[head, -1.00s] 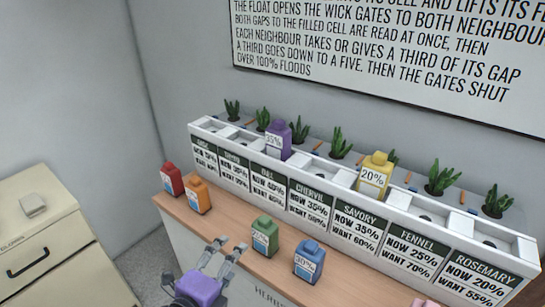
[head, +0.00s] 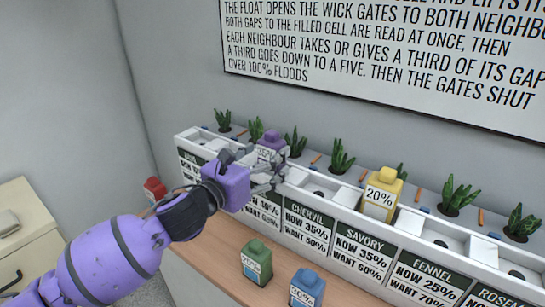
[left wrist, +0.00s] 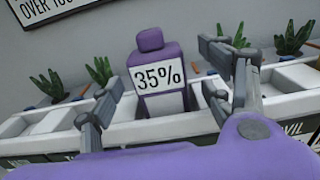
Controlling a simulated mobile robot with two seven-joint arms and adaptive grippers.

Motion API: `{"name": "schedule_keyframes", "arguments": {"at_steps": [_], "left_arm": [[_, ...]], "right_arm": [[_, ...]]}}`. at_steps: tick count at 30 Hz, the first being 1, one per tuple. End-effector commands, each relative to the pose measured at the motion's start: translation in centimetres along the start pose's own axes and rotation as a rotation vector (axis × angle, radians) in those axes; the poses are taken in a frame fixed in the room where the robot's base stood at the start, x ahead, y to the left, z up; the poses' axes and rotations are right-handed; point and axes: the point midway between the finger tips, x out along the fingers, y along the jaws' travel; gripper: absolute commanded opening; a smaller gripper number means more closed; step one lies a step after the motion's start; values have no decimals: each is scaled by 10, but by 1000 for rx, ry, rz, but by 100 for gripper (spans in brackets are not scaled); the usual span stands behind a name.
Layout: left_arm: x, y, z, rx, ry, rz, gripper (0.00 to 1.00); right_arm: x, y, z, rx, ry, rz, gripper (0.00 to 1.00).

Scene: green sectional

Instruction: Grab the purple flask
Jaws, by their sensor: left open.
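The purple flask (head: 271,143) has a white label and stands upright in a cell of the white planter row. In the left wrist view the purple flask (left wrist: 158,55) shows its cap and a label reading 35%, near the middle of the picture. My left gripper (head: 264,172) is at the flask and partly covers its lower part in the head view. In the left wrist view my left gripper (left wrist: 163,88) is open, with one finger on each side of the flask. I cannot tell whether either finger touches it. My right gripper is not in view.
The white planter row (head: 330,236) has labelled cells, with several cactus plants behind it. A yellow flask (head: 379,198) stands in another cell. On the wooden ledge are a red flask (head: 154,188), a green flask (head: 256,262) and a blue flask (head: 306,288). A cream cabinet (head: 28,235) is at left.

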Motion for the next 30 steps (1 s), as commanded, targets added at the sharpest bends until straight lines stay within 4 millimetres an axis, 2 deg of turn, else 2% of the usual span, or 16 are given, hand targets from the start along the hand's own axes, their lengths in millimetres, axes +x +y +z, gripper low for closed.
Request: {"name": "schedule_keyframes", "arguments": {"at_steps": [3, 6, 15, 27, 30], "left_arm": [[20, 1, 2, -2, -2, 1, 73], [31, 1, 1, -2, -2, 0, 73], [36, 1, 0, -1, 0, 0, 73], [36, 1, 0, -2, 0, 0, 20], [36, 1, 0, -1, -2, 0, 18]], "right_arm": [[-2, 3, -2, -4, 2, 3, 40], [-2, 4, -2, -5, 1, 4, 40], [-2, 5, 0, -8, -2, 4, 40], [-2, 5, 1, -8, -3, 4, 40], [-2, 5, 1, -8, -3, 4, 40]]}}
